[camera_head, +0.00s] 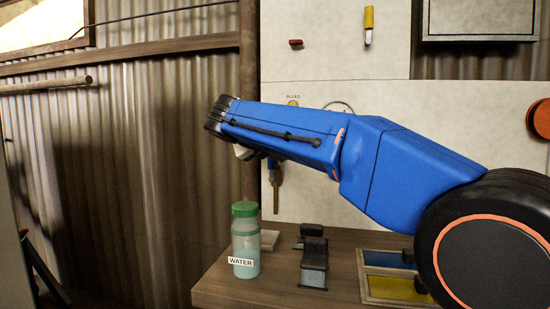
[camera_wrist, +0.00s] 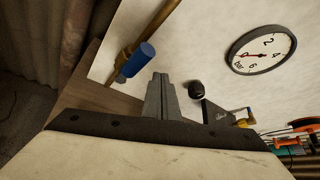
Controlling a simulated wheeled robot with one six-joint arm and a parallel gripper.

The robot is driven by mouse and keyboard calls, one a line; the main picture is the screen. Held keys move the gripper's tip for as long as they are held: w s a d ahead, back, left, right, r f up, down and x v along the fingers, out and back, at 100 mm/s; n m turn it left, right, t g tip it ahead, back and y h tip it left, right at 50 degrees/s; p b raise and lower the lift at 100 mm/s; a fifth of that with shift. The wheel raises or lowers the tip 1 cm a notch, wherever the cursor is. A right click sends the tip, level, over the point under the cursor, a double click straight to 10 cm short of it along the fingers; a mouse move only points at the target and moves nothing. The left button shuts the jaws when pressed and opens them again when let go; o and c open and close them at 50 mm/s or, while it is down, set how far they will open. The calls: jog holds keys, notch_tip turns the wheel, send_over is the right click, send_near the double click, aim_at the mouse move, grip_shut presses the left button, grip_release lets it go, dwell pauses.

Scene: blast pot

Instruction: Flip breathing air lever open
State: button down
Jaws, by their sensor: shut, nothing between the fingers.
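A blue lever handle (camera_wrist: 136,62) sits on a brass-coloured pipe in the wrist view, up and left of my fingertips. It also shows below my arm in the head view (camera_head: 272,163). No readable label marks it as the breathing air lever. My gripper (camera_wrist: 161,76) is shut and empty, with its fingers together in front of the pale panel. A gap shows in the picture between the fingertips and the blue handle; I cannot tell their depth apart. In the head view my blue arm hides most of the gripper and part of the panel.
A round gauge (camera_wrist: 263,50) and a black knob (camera_wrist: 196,89) are right of the fingers. A red handle (camera_head: 295,43) and yellow handle (camera_head: 368,18) are higher on the panel. A green-capped water bottle (camera_head: 245,240) and black-topped blocks (camera_head: 314,262) stand on the wooden bench (camera_head: 225,292).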

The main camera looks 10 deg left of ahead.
jog(key=s+a, duration=0.3)
jog(key=s, duration=0.5)
jog(key=shift+s+f, duration=0.2)
jog(key=shift+s, duration=0.1)
